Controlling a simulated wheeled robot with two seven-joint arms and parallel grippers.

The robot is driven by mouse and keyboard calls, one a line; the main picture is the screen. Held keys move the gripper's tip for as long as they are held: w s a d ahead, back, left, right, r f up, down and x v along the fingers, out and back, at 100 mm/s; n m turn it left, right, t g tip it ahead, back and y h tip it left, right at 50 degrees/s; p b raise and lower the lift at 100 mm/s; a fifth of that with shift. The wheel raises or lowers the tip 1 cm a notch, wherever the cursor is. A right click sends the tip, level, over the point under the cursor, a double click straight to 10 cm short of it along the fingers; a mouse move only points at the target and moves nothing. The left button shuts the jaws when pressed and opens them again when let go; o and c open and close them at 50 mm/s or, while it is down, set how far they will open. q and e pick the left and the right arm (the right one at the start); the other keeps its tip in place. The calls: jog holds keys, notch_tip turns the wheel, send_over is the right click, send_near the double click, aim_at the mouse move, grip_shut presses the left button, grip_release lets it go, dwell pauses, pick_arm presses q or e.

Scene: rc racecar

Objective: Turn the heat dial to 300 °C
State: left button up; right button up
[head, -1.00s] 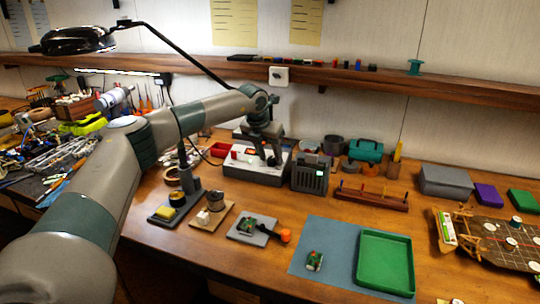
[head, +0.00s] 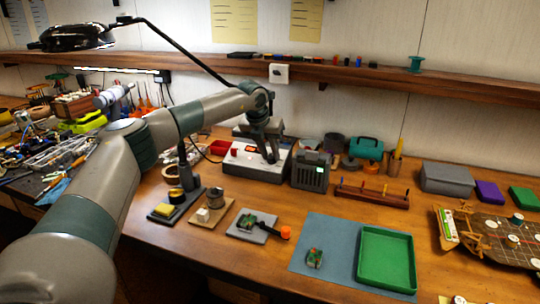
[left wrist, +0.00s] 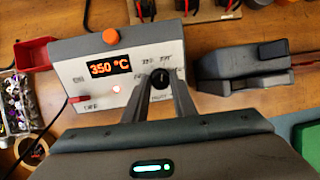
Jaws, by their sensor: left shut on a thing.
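The grey heat station (head: 243,164) stands on the wooden bench behind the middle. In the left wrist view its front panel (left wrist: 75,70) has a lit orange display (left wrist: 109,66) reading 350 °C, a small red light and a red switch (left wrist: 77,100). The dark heat dial (left wrist: 160,78) is on the right part of this panel. My left gripper (left wrist: 160,82) is shut on the dial from above, its two fingers on either side of it. In the head view the gripper (head: 271,158) hides the dial. My right gripper is not in view.
A dark grey device (head: 310,172) stands just right of the station. A red bin (head: 220,147) is behind it at left. In front are a stand with a yellow sponge (head: 165,209), a small board on a grey plate (head: 250,226) and a green tray (head: 386,289).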

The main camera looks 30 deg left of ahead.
pick_arm(q)
jog(key=n+b, duration=0.2)
jog(key=n, duration=0.2)
jog(key=shift+f, duration=0.15)
jog(key=shift+n+t+b, duration=0.3)
jog(key=shift+n+b, duration=0.4)
jog(key=shift+n, duration=0.5)
jog(key=shift+n+y+b, duration=0.3)
jog(key=shift+n, duration=0.4)
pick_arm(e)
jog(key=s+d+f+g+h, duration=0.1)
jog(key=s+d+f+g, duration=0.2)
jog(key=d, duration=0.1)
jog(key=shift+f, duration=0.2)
pick_arm(q)
jog(key=shift+r, duration=0.2)
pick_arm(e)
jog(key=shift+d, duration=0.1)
pick_arm(q)
jog(key=o, duration=1)
jog(key=shift+o, duration=0.2)
jog(key=shift+s, duration=0.1)
